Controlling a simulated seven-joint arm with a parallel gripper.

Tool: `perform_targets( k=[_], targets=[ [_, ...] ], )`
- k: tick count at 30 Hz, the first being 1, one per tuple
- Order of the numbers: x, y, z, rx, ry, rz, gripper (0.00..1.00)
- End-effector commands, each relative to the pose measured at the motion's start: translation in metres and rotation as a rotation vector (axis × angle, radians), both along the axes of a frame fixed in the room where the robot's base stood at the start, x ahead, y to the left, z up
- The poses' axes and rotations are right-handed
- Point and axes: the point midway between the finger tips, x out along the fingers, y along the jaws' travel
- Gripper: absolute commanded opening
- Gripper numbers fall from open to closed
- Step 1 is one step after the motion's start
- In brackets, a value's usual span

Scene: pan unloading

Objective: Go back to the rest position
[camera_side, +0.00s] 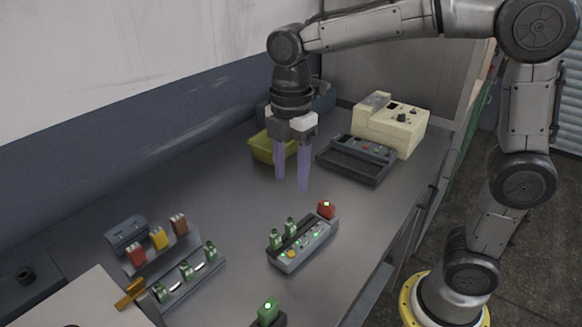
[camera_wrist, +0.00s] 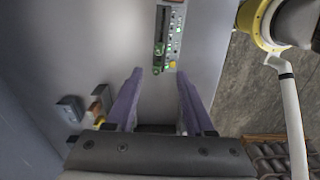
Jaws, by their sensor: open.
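My gripper (camera_side: 292,168) hangs above the grey table (camera_side: 225,190), pointing down, with its two purple fingers apart and nothing between them. In the wrist view the open fingers (camera_wrist: 158,100) reach toward bare table, and a grey panel with buttons (camera_wrist: 172,38) lies beyond them. In the side view that panel (camera_side: 304,250) sits in front of the gripper, with green pieces standing in its slot and a red block with a green light at its far end.
A rack (camera_side: 190,285) with several green pieces stands at the front left, near red, yellow and brown blocks (camera_side: 158,238). A yellow bin (camera_side: 262,148) is behind the gripper. A dark tray (camera_side: 345,165) and a cream box (camera_side: 398,128) stand at the back right. Mid-table is clear.

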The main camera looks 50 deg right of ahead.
Motion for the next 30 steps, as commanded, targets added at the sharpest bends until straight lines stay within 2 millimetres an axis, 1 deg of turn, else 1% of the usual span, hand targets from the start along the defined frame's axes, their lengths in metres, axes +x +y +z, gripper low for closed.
perform_targets(
  k=[3, 11, 14, 16, 17, 20, 23, 24, 26, 27, 30],
  targets=[
    [0.0, 0.0, 0.006, 0.0, 0.0, 0.0, 0.54],
    [0.0, -0.001, 0.007, 0.0, 0.0, -0.002, 0.54],
    [-0.002, -0.006, 0.017, 0.006, -0.029, -0.016, 0.54],
    [-0.01, -0.013, 0.03, 0.012, -0.065, -0.033, 0.54],
    [-0.017, -0.017, 0.034, 0.015, -0.08, -0.041, 0.54],
    [-0.045, -0.031, 0.047, 0.027, -0.145, -0.108, 0.54],
    [-0.077, -0.045, 0.051, 0.05, -0.221, -0.265, 0.54],
    [-0.089, -0.049, 0.05, 0.064, -0.249, -0.343, 0.54],
    [-0.107, -0.055, 0.045, 0.09, -0.293, -0.473, 0.54],
    [-0.119, -0.058, 0.041, 0.111, -0.322, -0.57, 0.54],
    [-0.144, -0.065, 0.025, 0.177, -0.381, -0.821, 0.54]
  ],
)
